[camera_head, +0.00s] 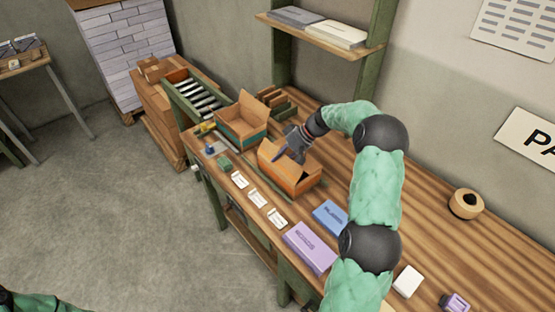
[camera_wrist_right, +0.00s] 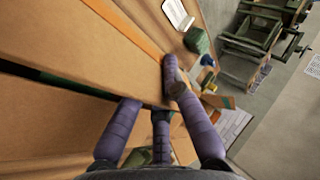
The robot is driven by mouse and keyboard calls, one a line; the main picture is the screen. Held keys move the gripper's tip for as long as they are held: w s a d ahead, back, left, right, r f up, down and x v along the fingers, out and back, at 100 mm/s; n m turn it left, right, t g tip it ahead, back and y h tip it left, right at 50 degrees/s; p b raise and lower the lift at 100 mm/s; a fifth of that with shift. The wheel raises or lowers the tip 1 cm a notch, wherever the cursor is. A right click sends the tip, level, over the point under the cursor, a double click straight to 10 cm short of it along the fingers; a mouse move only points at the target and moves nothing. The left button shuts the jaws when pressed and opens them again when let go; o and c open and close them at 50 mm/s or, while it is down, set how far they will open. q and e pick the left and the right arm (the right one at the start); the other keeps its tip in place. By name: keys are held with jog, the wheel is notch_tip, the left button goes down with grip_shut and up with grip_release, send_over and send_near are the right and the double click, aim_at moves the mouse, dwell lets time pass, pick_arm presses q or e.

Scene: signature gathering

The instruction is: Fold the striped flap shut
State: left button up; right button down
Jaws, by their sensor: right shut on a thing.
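The orange-brown cardboard box (camera_head: 293,185) stands on the wooden bench in the head view, with a dark opening on top. My right gripper (camera_head: 292,146) is at the box's upper edge, coming from the right. In the wrist view, a cardboard flap with an orange stripe (camera_wrist_right: 130,28) fills the upper left. My right gripper's purple fingers (camera_wrist_right: 165,108) are shut on this flap's edge. A dark gap separates it from another cardboard panel (camera_wrist_right: 45,125) below. The fingers partly hide the gripped edge. My left gripper is out of view; only a bit of left arm shows.
An open box with a teal band (camera_head: 240,128) stands behind, beside a roller conveyor (camera_head: 196,92). White cards (camera_head: 257,198), a blue pack (camera_head: 330,215) and a purple pack (camera_head: 309,247) lie nearer. A tape roll (camera_head: 466,203) sits at the right.

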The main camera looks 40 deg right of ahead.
jog(key=shift+d+y, duration=0.1)
jog(key=shift+y, duration=0.3)
jog(key=c, duration=1.4)
grip_release()
jog(key=shift+o, duration=0.2)
jog(key=v, duration=1.2)
